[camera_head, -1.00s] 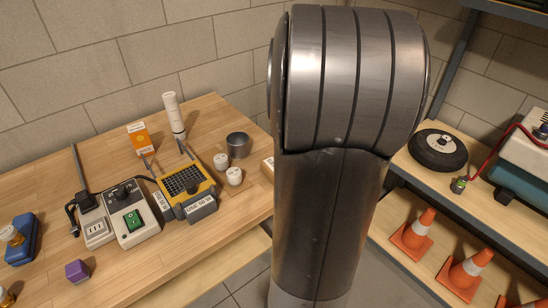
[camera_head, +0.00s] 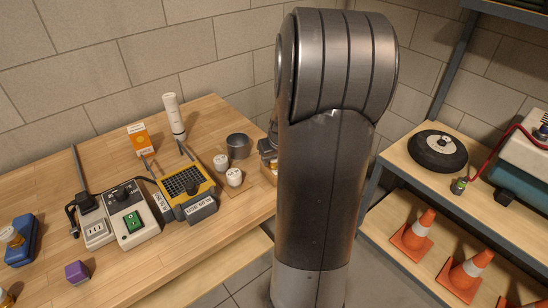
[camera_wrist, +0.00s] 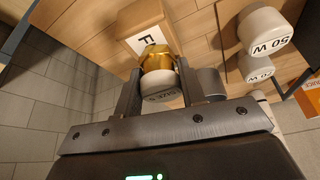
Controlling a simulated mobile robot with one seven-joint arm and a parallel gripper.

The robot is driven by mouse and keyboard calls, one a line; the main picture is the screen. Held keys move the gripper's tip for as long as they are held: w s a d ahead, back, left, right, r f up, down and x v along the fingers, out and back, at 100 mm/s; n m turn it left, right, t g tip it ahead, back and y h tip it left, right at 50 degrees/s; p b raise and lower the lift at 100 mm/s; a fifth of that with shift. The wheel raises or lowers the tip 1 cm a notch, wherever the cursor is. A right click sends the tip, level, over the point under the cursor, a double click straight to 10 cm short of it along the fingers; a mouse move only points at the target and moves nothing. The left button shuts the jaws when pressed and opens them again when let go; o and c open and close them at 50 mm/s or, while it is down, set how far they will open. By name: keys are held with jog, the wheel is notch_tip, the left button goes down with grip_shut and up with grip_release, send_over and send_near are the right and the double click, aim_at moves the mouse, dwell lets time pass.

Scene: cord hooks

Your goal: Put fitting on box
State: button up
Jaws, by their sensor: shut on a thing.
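The fitting (camera_wrist: 160,84) has a gold hexagonal part and a pale, labelled round body. My gripper (camera_wrist: 158,82) is shut on it, one finger on each side, in the wrist view. The wooden box (camera_wrist: 146,24), with a white label showing an "F", lies just past the gold part. I cannot tell whether the fitting touches the box. In the head view the box (camera_head: 268,174) shows at the table's right edge, mostly hidden by my arm. A bit of my gripper (camera_head: 269,147) shows just above it; the fitting is not clear there.
Two white round pieces (camera_head: 234,177), one marked "50 W" in the wrist view (camera_wrist: 264,30), stand left of the box. A grey metal cup (camera_head: 238,146) stands behind them. A yellow-black device (camera_head: 186,190) is farther left. Shelves with orange cones (camera_head: 414,235) are on the right.

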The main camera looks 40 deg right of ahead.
jog(key=o, duration=1)
jog(key=v, duration=1.2)
jog(key=s+a+r+n, duration=0.1)
jog(key=s+a+r, duration=0.15)
jog(key=a, duration=0.65)
jog(key=s+a+r+n, duration=0.1)
jog(key=s+a+r, duration=0.15)
jog(key=a, duration=0.55)
jog(key=shift+n+t+y, duration=0.5)
jog(key=shift+t+y, duration=0.1)
jog(key=shift+s+a+r, duration=0.25)
jog(key=shift+s+a, duration=1.15)
jog(key=shift+a, duration=0.2)
jog(key=shift+s+a+r, duration=0.25)
jog(key=shift+s+a, duration=1.1)
jog(key=shift+a, duration=0.3)
jog(key=shift+s+a+r, duration=0.25)
jog(key=shift+s+a, duration=1.15)
jog(key=shift+a, duration=0.2)
